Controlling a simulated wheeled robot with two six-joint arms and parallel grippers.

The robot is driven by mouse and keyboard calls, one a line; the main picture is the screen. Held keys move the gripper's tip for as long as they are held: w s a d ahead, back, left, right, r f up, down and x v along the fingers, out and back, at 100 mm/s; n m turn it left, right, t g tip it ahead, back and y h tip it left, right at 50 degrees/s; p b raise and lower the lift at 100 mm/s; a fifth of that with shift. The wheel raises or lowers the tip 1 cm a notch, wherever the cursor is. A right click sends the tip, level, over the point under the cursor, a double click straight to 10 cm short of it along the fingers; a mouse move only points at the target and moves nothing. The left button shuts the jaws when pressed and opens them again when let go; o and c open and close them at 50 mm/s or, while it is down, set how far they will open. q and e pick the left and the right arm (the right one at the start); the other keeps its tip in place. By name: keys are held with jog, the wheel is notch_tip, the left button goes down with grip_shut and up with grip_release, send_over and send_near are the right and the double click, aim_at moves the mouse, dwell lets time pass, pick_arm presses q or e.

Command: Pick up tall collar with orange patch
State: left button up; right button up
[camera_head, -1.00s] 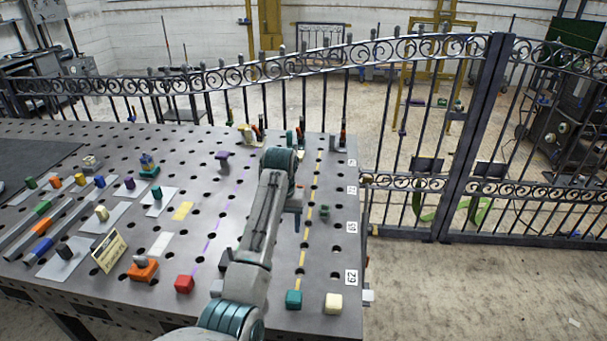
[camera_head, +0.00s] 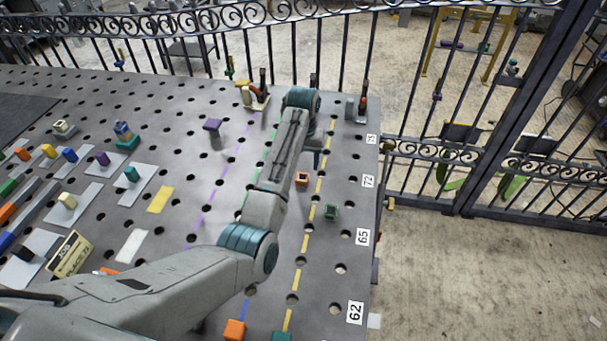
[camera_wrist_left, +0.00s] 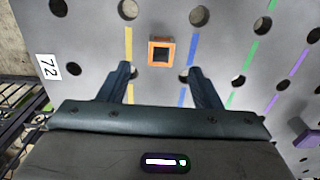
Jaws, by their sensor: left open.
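A small square orange collar (camera_head: 302,179) stands on the perforated table, just right of my left arm. In the left wrist view the orange collar (camera_wrist_left: 161,52) is seen from above as an orange square ring with a dark centre, between the yellow and blue lines. My left gripper (camera_wrist_left: 160,70) is open, its two fingers on either side of the collar's line and the collar just beyond the tips, not gripped. In the head view the left gripper (camera_head: 317,158) is partly hidden by its own arm. The collar's height is hard to judge. My right gripper is not in view.
A purple-topped post (camera_head: 212,127) is to the left. Toggle clamps (camera_head: 256,93) stand at the back edge, before the scroll gate (camera_head: 420,140). An orange block (camera_head: 235,330) sits near the front.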

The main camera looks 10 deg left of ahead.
aim_at(302, 176)
pick_arm(q)
jog(key=shift+s+f, duration=0.1)
jog(key=shift+f, duration=0.65)
jog(key=shift+f+p, duration=0.35)
jog(key=f+p, duration=0.1)
jog(key=f, duration=0.2)
jog(key=shift+w+a+f+p, duration=0.1)
jog(key=shift+w+f+p, duration=0.1)
jog(key=shift+f+p, duration=0.15)
jog(key=shift+f, duration=0.55)
jog(key=c, duration=1.2)
jog(key=shift+o, duration=0.2)
